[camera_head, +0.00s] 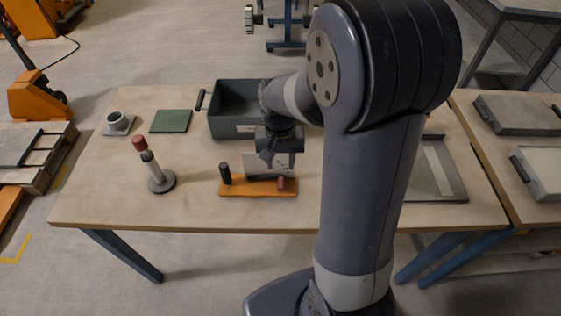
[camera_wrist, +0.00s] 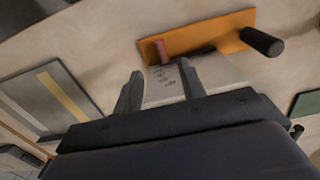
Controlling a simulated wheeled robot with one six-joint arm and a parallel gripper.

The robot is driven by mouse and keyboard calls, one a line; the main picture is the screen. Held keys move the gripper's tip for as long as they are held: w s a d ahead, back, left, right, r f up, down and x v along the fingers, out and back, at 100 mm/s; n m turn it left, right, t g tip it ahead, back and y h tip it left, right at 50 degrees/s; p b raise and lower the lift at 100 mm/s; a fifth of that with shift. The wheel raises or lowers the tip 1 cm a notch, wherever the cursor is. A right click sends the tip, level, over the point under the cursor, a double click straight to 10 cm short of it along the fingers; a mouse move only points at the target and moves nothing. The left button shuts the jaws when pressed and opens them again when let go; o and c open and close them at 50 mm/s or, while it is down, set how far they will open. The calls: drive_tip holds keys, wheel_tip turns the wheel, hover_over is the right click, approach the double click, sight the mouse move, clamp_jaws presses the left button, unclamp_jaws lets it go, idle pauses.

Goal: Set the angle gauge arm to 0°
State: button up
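The angle gauge has an orange base (camera_head: 258,188) on the wooden table, with a pale upright plate (camera_head: 285,160) behind it. A black peg (camera_head: 225,173) stands at its left end and a red knob (camera_head: 281,184) sits near its right end. The wrist view shows the orange base (camera_wrist: 215,35), the red knob (camera_wrist: 160,48), the black peg (camera_wrist: 262,42) and small dark marks on the plate (camera_wrist: 160,88). The gauge arm's angle is not readable. My gripper (camera_wrist: 161,72) has its fingers apart, over the plate; it hangs above the gauge in the head view (camera_head: 268,160).
A dark grey bin (camera_head: 222,122) stands behind the gauge. A red-tipped post (camera_head: 155,170), a green mat (camera_head: 171,121) and a cup (camera_head: 117,121) are to the left. A grey tray (camera_head: 455,175) lies right, beyond my arm. The front-left tabletop is clear.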

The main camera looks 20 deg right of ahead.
drive_tip(key=shift+c, duration=0.5)
drive_tip(key=shift+c, duration=0.7)
drive_tip(key=r+t+b, duration=0.1)
drive_tip(key=b, duration=0.1)
drive_tip(key=shift+s+r+b, duration=0.1)
drive_tip(key=shift+s+b, duration=0.1)
drive_tip(key=shift+b, duration=0.2)
drive_tip(key=c, duration=0.3)
drive_tip(key=s+r+t+b, duration=0.2)
drive_tip(key=r+b, duration=0.1)
drive_tip(key=shift+s+d+r, duration=0.1)
drive_tip(key=shift+d, duration=0.1)
clamp_jaws()
drive_tip(key=b, duration=0.1)
approach(281, 182)
drive_tip(key=x, duration=0.5)
drive_tip(key=shift+f, duration=0.75)
